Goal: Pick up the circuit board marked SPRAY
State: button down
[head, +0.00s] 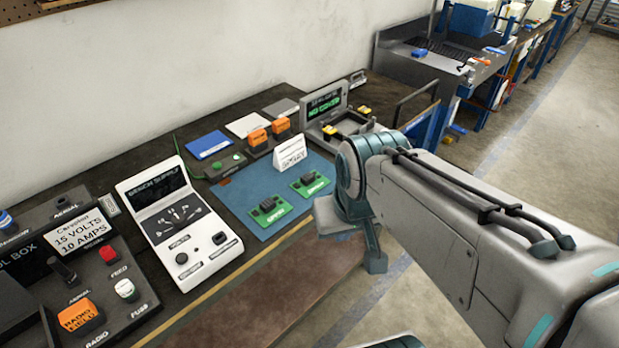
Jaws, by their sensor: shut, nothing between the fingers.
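Two green circuit boards with dark blocks on top lie on a blue mat (245,192). One is the nearer left board (268,210) and the other is the farther right board (310,184). Each has a small white label on its front edge, too small to read for certain. A white folded card (291,155) that seems to read SPRAY stands behind them on the mat. My gripper (374,262) is shut and empty at the end of my arm, to the right of the boards and apart from them. Its fingertips are seen only in part.
A white bench supply (175,222) and a control panel (85,265) stand to the left. The bench's brown front (270,300) faces open floor.

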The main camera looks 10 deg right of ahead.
aim_at(271, 210)
jog(key=u, duration=0.2)
jog(key=k, duration=0.4)
jog(key=z, duration=0.8)
jog(key=i, duration=1.2)
jog(key=u, duration=0.55)
